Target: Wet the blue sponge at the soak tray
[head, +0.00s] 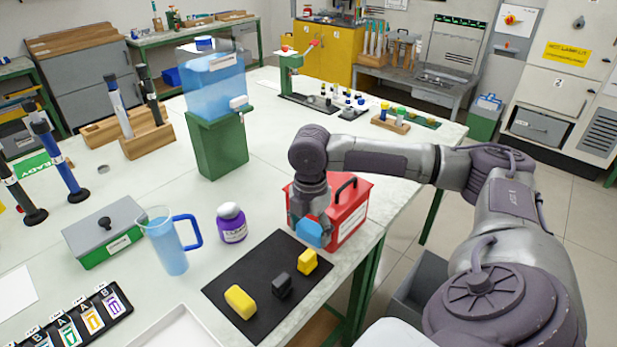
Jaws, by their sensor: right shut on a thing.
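My right gripper (310,215) points down over the right side of the table, in front of the red box. It is shut on the blue sponge (309,235), which shows below the fingers, beyond the black mat's far edge. I cannot tell whether the sponge touches anything below. A shallow white tray (178,331), possibly the soak tray, lies at the bottom edge and is partly cut off; no water can be made out in it. My left gripper is not in view.
The black mat (232,291) holds two yellow blocks (240,302) (307,261) and a dark grey block (282,285). A red box (352,212) stands behind the gripper. A purple-labelled jar (231,223), a blue-handled jug (168,243) and a green lidded box (105,232) stand to the left.

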